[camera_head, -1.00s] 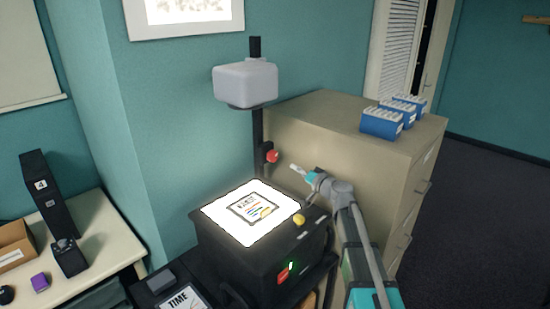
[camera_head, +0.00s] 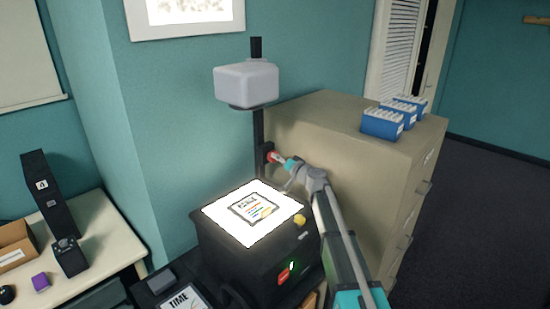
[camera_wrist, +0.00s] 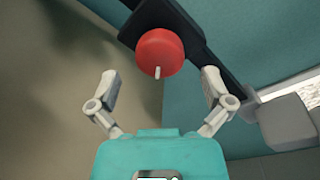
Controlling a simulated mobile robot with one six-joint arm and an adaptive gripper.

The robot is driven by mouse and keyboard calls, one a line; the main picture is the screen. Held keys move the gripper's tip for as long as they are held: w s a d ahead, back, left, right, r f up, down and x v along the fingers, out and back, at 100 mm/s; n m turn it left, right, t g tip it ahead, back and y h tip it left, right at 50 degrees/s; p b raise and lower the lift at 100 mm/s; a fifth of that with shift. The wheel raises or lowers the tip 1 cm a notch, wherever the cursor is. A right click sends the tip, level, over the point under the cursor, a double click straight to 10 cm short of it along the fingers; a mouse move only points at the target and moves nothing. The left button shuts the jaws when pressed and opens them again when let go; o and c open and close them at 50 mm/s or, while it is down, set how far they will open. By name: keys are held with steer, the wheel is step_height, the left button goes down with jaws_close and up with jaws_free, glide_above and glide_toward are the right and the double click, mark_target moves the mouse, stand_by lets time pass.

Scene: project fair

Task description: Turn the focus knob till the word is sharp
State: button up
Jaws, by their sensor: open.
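The overhead projector (camera_head: 258,258) is lit, with a small sheet (camera_head: 252,208) on its glowing top. The red focus knob (camera_wrist: 160,52) is on the dark post, beneath the grey projector head (camera_head: 246,84). It has a short white pointer that points down in the wrist view. My gripper (camera_wrist: 160,85) is open, its two fingers either side of and short of the knob, not touching it in that view. In the head view my gripper (camera_head: 283,160) is at the knob and partly covers it. The projected picture (camera_head: 187,12) is cut off at the top, and its word cannot be read.
A beige filing cabinet (camera_head: 335,150) stands close to the right of the post, with blue boxes (camera_head: 382,124) on top. A white table (camera_head: 98,238) with a black box and a purple block is at the left. A TIME card (camera_head: 186,298) lies at the front.

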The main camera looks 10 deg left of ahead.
mark_target(274, 162)
steer(key=shift+x, duration=1.6)
steer(key=c, duration=1.1)
steer(key=shift+c, duration=0.2)
steer(key=shift+m, duration=0.3)
steer(key=shift+m+g+p, duration=0.4)
steer(key=shift+m, duration=2)
